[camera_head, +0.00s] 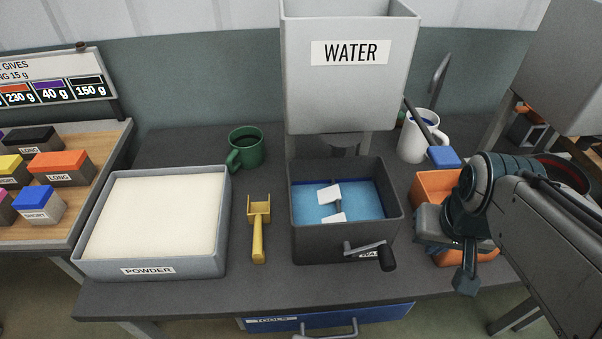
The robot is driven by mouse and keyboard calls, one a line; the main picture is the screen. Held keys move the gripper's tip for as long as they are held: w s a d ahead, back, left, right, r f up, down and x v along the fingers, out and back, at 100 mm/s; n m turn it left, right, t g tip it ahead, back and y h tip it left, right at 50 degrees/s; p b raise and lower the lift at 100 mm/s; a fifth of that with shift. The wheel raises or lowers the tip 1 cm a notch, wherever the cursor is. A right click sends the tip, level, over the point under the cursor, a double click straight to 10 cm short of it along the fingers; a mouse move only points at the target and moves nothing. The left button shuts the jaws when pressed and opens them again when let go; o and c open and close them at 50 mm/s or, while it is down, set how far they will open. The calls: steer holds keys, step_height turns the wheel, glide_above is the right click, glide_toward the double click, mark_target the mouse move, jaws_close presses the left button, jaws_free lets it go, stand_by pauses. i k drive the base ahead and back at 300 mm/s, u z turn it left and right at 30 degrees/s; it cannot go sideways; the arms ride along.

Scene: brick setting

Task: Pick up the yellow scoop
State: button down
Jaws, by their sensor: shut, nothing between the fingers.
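The yellow scoop (259,229) lies on the dark worktop between the powder tray and the mixing box, with its handle toward the front edge. My gripper (466,286) is at the right, in front of an orange container, well to the right of the scoop and apart from it. It is shut and empty. My arm comes in from the right edge and hides part of the orange container.
A powder tray (80,264) stands left of the scoop. A dark box (305,246) with blue contents and a crank stands to its right. A green mug (246,148) is behind it, and a white mug (411,145) stands farther right. The orange container (428,182) is beside my gripper.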

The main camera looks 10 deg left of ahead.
mark_target(259, 227)
steer(key=u, duration=0.7)
steer(key=k, duration=0.5)
steer(key=u, duration=0.9)
steer(key=i, duration=0.65)
